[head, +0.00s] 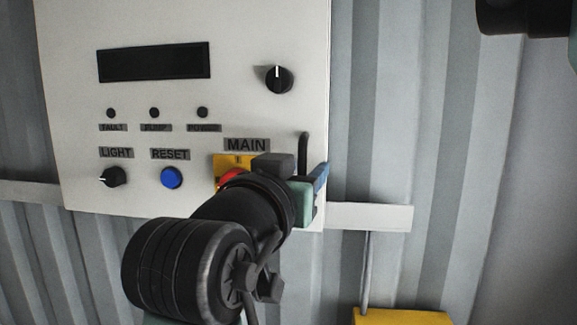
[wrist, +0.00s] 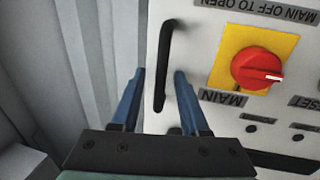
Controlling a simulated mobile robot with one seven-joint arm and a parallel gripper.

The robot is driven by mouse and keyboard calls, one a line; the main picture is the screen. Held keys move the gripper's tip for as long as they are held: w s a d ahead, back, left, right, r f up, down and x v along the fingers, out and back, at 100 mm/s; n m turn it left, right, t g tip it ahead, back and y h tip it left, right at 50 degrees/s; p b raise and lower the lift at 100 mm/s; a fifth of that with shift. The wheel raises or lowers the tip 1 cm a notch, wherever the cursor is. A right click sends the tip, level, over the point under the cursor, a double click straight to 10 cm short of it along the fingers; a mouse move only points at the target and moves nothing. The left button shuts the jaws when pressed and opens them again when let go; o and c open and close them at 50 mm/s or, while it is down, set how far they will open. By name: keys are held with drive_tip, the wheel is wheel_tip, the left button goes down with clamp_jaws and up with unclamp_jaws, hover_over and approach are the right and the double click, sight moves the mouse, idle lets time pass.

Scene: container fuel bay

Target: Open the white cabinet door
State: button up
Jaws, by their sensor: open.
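The white cabinet door (head: 225,110) fills the left and middle of the head view and looks closed. Its black vertical bar handle (head: 303,150) is near its right edge; in the wrist view the handle (wrist: 164,75) shows near the door edge. My gripper (head: 321,175) is at the handle, mostly hidden by my arm in the head view. In the wrist view its two blue fingers (wrist: 159,74) are apart, and the handle appears between them; contact cannot be told. The red MAIN switch (wrist: 258,68) sits on a yellow plate, its white mark pointing right in the wrist view.
The door carries a blue reset button (head: 171,178), a light knob (head: 113,177), an upper knob (head: 279,79) and a dark display (head: 154,62). A grey rail (head: 370,216) runs behind on the corrugated wall (head: 415,120). A yellow object (head: 402,317) is below right.

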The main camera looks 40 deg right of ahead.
clamp_jaws()
drive_tip(key=shift+r, duration=0.1)
idle(1.2)
